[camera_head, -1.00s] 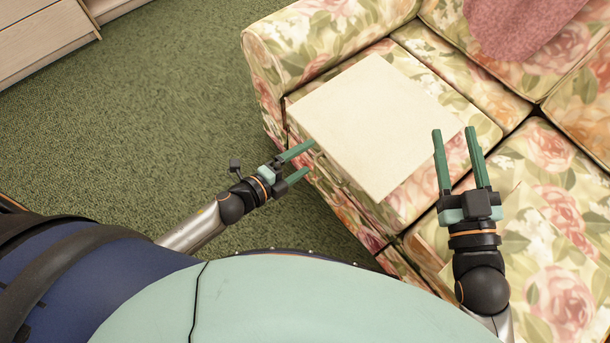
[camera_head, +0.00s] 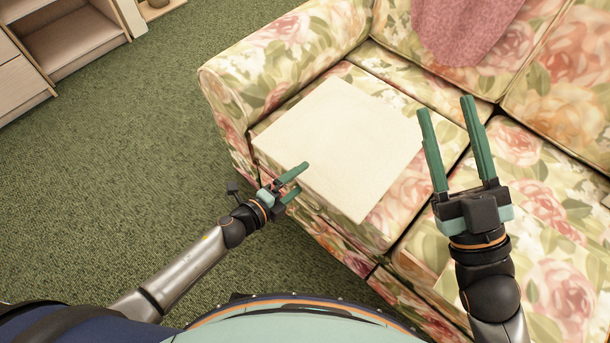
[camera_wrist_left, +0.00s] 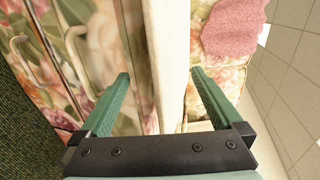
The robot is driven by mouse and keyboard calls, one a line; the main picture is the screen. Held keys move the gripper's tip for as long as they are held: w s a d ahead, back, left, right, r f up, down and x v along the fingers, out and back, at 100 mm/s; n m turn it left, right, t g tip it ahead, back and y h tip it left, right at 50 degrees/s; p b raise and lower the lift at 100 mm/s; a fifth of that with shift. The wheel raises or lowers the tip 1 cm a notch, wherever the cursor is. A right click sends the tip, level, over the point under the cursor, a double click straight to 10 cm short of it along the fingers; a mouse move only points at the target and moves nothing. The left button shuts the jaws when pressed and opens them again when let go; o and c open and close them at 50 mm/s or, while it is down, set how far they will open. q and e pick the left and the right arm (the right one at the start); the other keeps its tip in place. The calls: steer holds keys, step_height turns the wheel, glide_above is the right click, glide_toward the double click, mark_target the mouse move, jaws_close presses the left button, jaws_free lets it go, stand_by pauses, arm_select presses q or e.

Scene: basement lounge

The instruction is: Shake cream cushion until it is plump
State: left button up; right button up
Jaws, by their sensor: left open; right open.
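The cream cushion (camera_head: 340,145) is a flat, square, pale slab lying on the left seat of the floral sofa, its near corner reaching the seat's front. My left gripper (camera_head: 303,178) is open at the cushion's near left edge. In the left wrist view the cushion's edge (camera_wrist_left: 165,60) shows between the two open fingers (camera_wrist_left: 158,85), with no clear contact. My right gripper (camera_head: 447,112) is open and empty, above the sofa to the right of the cushion, with its fingers pointing toward the backrest.
The floral sofa (camera_head: 540,200) has a raised arm (camera_head: 285,50) left of the cushion. A pink throw (camera_head: 465,30) hangs over the backrest. A wooden shelf unit (camera_head: 75,35) stands at the upper left. Green carpet (camera_head: 130,160) is clear left of the sofa.

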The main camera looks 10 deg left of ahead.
arm_select(q)
steer(key=x, duration=0.2)
steer(key=shift+w+d+f+b, duration=0.1)
steer(key=shift+w+d+b, duration=0.15)
steer(key=shift+b, duration=0.1)
steer(key=shift+w+d+f, duration=0.15)
steer(key=shift+w, duration=0.2)
arm_select(e)
steer(key=s+r+n+y, duration=0.3)
steer(key=s+r+y, duration=0.1)
steer(key=shift+a+r+n+y, duration=0.3)
steer(key=shift+r+n+y, duration=0.05)
steer(key=shift+n+y, duration=0.05)
arm_select(q)
steer(key=shift+c, duration=0.2)
